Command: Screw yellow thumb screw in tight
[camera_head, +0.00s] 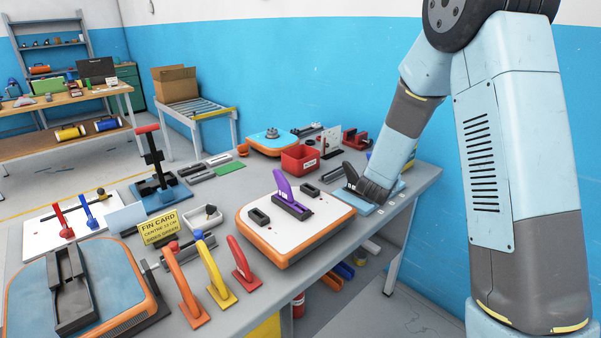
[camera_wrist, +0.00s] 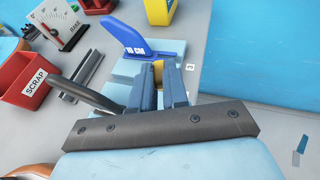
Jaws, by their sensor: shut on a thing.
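The yellow thumb screw (camera_wrist: 158,72) shows only as a small yellow patch between my fingertips in the wrist view. My gripper (camera_wrist: 160,80) is shut on it, and the fingers hide most of it. A blue fin (camera_wrist: 150,40) with a white label stands just beyond the fingertips. A light-blue base (camera_wrist: 120,80) lies beneath them. In the head view my gripper (camera_head: 366,190) is low over a light-blue board (camera_head: 384,200) at the table's right end. The screw cannot be made out there, and its depth in the hole cannot be told.
A red scrap bin (camera_wrist: 28,78) and a gauge (camera_wrist: 55,22) stand left of my gripper in the wrist view. In the head view, an orange-edged white board (camera_head: 320,218) with a purple fin (camera_head: 283,187) lies nearby. Several coloured handles stand at the front.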

